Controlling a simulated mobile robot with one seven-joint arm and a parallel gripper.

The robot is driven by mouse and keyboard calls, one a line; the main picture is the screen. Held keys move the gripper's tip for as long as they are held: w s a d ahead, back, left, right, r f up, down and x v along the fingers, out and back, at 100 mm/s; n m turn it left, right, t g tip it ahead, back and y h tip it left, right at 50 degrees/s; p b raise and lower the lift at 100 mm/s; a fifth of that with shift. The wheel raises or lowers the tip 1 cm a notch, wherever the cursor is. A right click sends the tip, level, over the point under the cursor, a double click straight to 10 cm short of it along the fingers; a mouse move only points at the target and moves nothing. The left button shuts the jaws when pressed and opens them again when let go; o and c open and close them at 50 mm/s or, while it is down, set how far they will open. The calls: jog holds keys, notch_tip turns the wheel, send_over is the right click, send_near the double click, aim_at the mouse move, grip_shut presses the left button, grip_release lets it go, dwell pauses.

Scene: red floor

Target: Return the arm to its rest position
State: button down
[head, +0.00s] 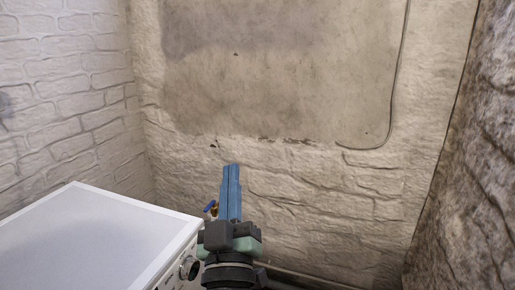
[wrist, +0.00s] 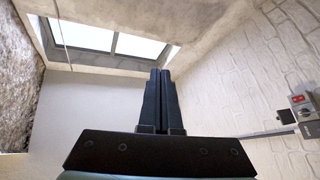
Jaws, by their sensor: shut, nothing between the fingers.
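My gripper (head: 231,172) points up and away at the lower middle of the head view, with its two blue fingers together. It stands just right of a white appliance and in front of the stone wall. In the wrist view my gripper (wrist: 160,72) shows dark fingers pressed together with nothing between them. The fingers point toward a window and the upper wall. Most of my arm below the wrist is out of view.
A white appliance (head: 90,240) with a front knob fills the lower left. A blue-handled valve (head: 211,208) sits close left of my fingers. Rough stone walls (head: 330,190) stand behind and at right. The wrist view shows a window (wrist: 110,42) and a switch box (wrist: 303,108).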

jog(key=s+d+r+m+t+p, duration=0.1)
jog(key=s+r+m, duration=0.1)
jog(key=s+r, duration=0.55)
jog(key=s+d+r+m+t+h, duration=0.15)
jog(key=s+r, duration=0.25)
jog(key=r, duration=0.6)
jog(key=s+d+r+m+t+p, duration=0.1)
jog(key=s+d+r+m, duration=0.1)
jog(key=s+r, duration=0.55)
notch_tip(320, 180, up, 16)
jog(key=w+p, duration=0.2)
jog(key=p, duration=1.2)
jog(key=shift+p, duration=0.3)
jog(key=shift+a, duration=0.1)
